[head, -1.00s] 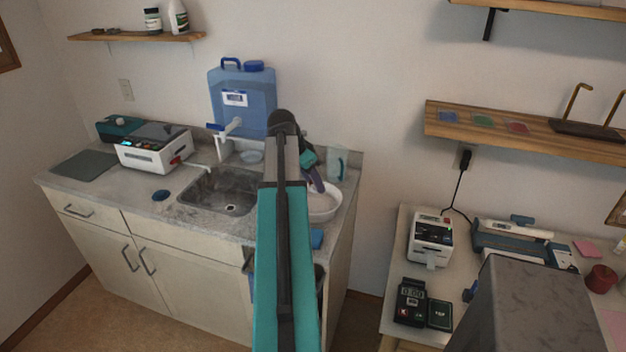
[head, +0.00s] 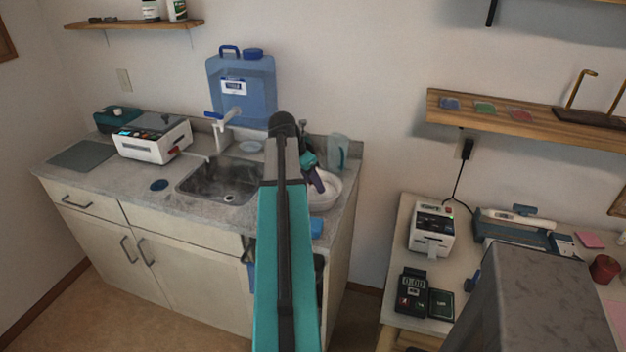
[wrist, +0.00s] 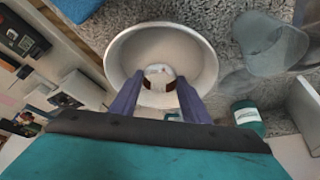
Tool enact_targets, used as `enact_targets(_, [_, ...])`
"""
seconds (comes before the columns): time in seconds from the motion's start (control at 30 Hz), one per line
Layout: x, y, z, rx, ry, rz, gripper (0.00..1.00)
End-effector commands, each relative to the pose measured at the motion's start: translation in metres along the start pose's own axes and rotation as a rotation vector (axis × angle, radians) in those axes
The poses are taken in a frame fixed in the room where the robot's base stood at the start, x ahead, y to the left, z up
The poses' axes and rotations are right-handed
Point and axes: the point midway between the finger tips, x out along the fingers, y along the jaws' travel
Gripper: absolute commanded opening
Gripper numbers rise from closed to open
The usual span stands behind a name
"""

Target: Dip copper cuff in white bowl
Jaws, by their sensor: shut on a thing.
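The white bowl (head: 328,197) stands on the counter right of the sink, partly hidden by my arm and gripper. In the wrist view the bowl (wrist: 202,50) is seen from above, with my gripper (wrist: 160,80) reaching over its near rim. The purple fingers are closed on the copper cuff (wrist: 147,84), a small brown curved band between the fingertips. The cuff is within the bowl's outline; I cannot tell how deep it sits or whether it touches liquid. In the head view my gripper (head: 317,181) points down at the bowl, and the cuff is hidden.
A clear pitcher (head: 338,152) stands behind the bowl and shows in the wrist view (wrist: 270,42). A green-labelled jar (wrist: 247,117) is near the bowl. The sink (head: 222,182) is to the left, and a blue item (head: 317,227) lies at the counter's front.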

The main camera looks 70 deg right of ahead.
Motion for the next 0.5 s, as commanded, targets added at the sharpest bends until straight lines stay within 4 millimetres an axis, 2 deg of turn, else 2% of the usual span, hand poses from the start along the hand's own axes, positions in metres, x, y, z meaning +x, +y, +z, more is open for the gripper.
enact_targets(0.5, [0.022, 0.0, 0.01, 0.0, 0.0, 0.001, 0.17])
